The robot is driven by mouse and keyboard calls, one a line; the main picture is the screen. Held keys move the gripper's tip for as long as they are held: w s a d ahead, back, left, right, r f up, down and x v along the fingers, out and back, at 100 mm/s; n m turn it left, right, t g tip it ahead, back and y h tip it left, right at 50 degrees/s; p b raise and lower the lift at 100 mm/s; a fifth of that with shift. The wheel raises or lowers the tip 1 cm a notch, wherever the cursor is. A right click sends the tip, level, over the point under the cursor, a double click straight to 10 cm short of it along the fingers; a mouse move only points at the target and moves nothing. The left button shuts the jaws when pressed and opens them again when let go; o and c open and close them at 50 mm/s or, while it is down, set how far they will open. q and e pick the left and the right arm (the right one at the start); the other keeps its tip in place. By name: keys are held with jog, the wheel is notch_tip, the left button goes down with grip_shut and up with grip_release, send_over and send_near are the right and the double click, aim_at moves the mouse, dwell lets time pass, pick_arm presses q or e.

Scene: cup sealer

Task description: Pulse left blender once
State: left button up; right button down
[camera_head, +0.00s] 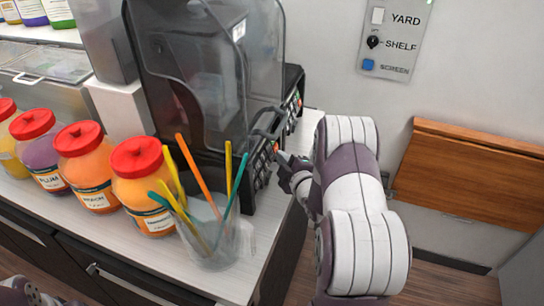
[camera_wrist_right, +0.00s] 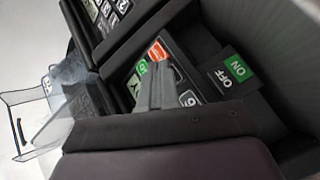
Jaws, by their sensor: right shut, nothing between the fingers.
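Two dark blenders with smoky clear covers stand side by side on the counter. The nearer one (camera_head: 185,85) is at centre left in the head view, with its button panel (camera_head: 262,165) facing right. My right gripper (camera_head: 279,153) is shut and empty, right at that panel. In the right wrist view its shut grey fingertips (camera_wrist_right: 157,83) lie over the panel, just below an orange-red button (camera_wrist_right: 158,52) and beside a green mark. Whether they touch is unclear. An ON/OFF switch (camera_wrist_right: 230,72) is to the right. My left arm barely shows at the bottom-left corner.
Several red-lidded jars (camera_head: 140,190) line the counter at left. A clear cup (camera_head: 210,245) with coloured straws stands in front of the nearer blender. The second blender (camera_head: 263,45) is behind it. A wall sign (camera_head: 396,40) and wooden flap (camera_head: 465,185) are at right.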

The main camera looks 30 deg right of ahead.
jog(key=shift+w+a+f, duration=0.1)
jog(key=shift+w+a, duration=0.1)
jog(key=shift+w, duration=0.05)
dwell(1.5)
jog(key=shift+s, duration=0.1)
jog(key=shift+s+d+r, duration=0.25)
jog(key=shift+s+d, duration=0.2)
jog(key=shift+s, duration=0.05)
jog(key=s+d, duration=0.1)
jog(key=s+d+r, duration=0.1)
jog(key=s+d, duration=0.1)
jog(key=shift+s+r+p, duration=0.3)
jog(key=shift+s+p, duration=0.05)
jog(key=shift+p, duration=0.05)
